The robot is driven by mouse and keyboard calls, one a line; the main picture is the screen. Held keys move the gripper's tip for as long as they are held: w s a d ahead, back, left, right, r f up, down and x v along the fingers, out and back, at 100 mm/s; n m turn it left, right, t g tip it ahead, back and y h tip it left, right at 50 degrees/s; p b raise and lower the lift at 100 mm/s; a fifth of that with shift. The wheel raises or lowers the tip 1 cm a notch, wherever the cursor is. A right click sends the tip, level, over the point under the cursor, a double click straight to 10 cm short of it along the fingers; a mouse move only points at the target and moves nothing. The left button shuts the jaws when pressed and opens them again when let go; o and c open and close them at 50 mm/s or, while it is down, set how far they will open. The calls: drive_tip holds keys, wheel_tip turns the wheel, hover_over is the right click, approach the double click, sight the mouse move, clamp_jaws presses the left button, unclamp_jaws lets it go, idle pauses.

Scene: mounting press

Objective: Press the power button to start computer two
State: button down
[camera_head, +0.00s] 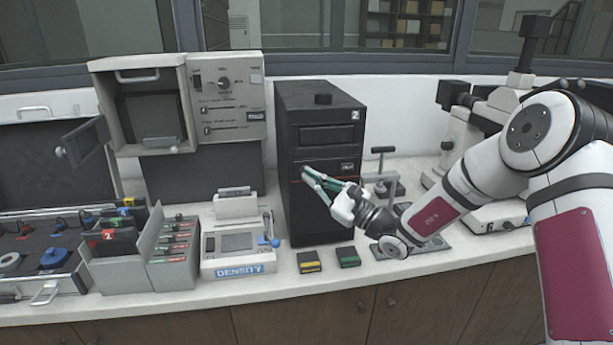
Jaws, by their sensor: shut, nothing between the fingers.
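Computer two is a black tower (294,218) with a white "2" at its top right, standing upright on the counter in the middle of the head view. Its front has a drive bay (327,135) and a small labelled panel below. My gripper (304,173) is shut and empty, with its fingertips pointing left in front of the tower's mid front, near a thin red line. I cannot tell whether the fingertips touch the front. The power button is not clearly visible; the gripper covers part of the front.
A density meter (238,268) stands left of the tower, beside grey racks (172,243) and an open case (30,284). A yellow-topped block (309,262) and a green-topped block (348,257) lie in front. A microscope (464,135) stands at right, behind my arm.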

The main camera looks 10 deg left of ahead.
drive_tip(key=shift+w+a, duration=0.2)
drive_tip(key=shift+w, duration=0.35)
idle(1.1)
drive_tip(key=shift+w+a+b, duration=0.1)
drive_tip(key=shift+w+b, duration=0.25)
drive_tip(key=shift+w, duration=0.05)
drive_tip(key=shift+w+a, duration=0.1)
drive_tip(key=shift+w, duration=0.25)
idle(0.6)
drive_tip(key=shift+s, duration=0.15)
drive_tip(key=shift+s+d+p, duration=0.2)
drive_tip(key=shift+s+p, duration=0.3)
drive_tip(key=shift+s, duration=0.15)
